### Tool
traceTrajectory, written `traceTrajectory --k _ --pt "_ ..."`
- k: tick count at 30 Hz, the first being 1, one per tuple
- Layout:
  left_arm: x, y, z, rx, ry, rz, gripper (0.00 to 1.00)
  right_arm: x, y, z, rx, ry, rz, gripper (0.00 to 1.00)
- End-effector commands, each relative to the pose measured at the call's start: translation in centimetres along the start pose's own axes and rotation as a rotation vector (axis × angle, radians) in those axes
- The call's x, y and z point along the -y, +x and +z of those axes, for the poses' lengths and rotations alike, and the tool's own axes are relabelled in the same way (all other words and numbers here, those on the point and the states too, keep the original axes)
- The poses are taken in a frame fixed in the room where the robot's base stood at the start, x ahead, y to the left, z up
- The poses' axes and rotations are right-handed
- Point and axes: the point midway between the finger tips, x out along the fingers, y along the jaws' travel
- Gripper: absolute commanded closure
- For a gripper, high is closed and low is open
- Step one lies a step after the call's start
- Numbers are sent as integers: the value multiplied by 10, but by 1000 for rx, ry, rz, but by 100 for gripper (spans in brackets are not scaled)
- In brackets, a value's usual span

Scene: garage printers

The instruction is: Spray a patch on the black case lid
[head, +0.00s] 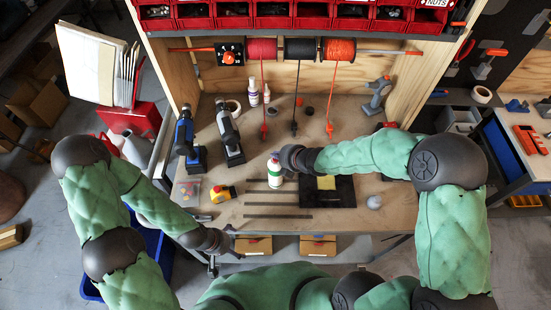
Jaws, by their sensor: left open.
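The black case lid (341,196) lies flat on the workbench, with a yellow square (326,183) on its upper part. A white spray bottle (274,174) with a green band is upright just left of the lid. My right gripper (279,159) reaches in from the right and is shut on the bottle's upper part; its fingers are small and partly hidden. I cannot tell whether the bottle touches the bench. My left gripper (212,266) is open and empty, low in front of the bench's front left edge.
Two drills (229,132) stand at the bench's left. A yellow and red device (222,195) and several dark strips (278,204) lie near the front. Filament spools (299,49) hang at the back. A grey ball (374,202) sits right of the lid.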

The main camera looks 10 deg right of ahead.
Motion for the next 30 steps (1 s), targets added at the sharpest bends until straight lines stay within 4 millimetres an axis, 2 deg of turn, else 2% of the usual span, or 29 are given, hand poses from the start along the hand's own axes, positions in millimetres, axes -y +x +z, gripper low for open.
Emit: traceTrajectory --k 11,30 --pt "0 0 0 0 0 0 0 5 1 -2 -4 3 -11 100" --pt "-2 -5 0 0 0 0 0 -7 -9 -2 -3 2 -7 100"
